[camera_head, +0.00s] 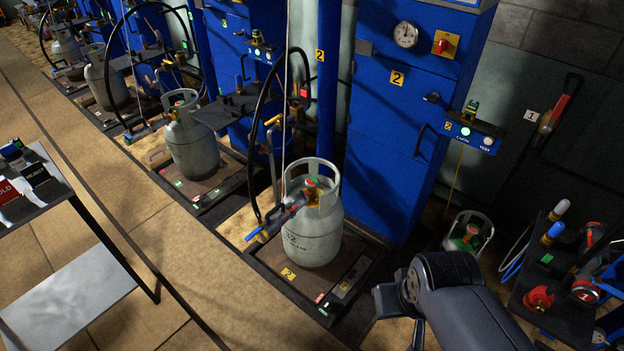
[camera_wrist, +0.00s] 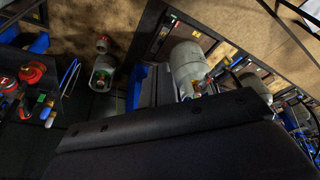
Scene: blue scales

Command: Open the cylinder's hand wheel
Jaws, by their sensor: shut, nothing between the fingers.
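The cylinder numbered 2 (camera_head: 313,236) is a grey-green gas cylinder, upright on a scale in the middle of the head view. Its red and green hand wheel (camera_head: 311,183) sits inside the collar (camera_head: 331,199), with a dark filling connector (camera_head: 285,212) at the valve. The cylinder also shows, upside down, in the wrist view (camera_wrist: 187,66), with its valve partly behind my dark arm part. My arm bends at the lower right of the head view, apart from the cylinder. I make out no fingertips in either view.
A blue cabinet (camera_head: 405,117) stands behind the cylinder. A small cylinder (camera_head: 467,238) and a dark rack of tools (camera_head: 565,300) are at the right. A black hose (camera_head: 257,129) hangs left of the cylinder. Tiled floor (camera_head: 190,262) in front is clear.

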